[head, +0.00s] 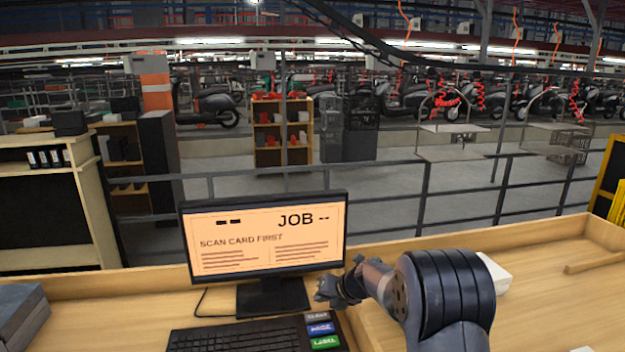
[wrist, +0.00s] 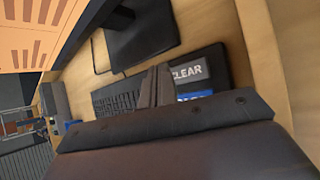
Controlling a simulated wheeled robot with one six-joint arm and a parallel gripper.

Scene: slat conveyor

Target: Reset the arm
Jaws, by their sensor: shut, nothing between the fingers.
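My gripper (head: 330,291) is at the end of my arm, at the lower right of the monitor in the head view. Its fingers (wrist: 156,88) are together and empty in the wrist view, in front of the keyboard and the grey CLEAR key. The monitor (head: 264,240) shows "JOB --" and "SCAN CARD FIRST". The black keyboard (head: 235,338) lies in front of it. Beside it are a grey key (head: 317,317), a blue key (head: 321,328) and a green LABEL key (head: 325,342). I cannot tell whether the fingers touch anything.
The wooden desk (head: 400,252) has a raised rim. A white box (head: 495,274) stands behind my arm on the right, and a grey box (head: 20,312) is at the far left. A metal railing (head: 420,195) runs behind the desk. The desk's right part is mostly clear.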

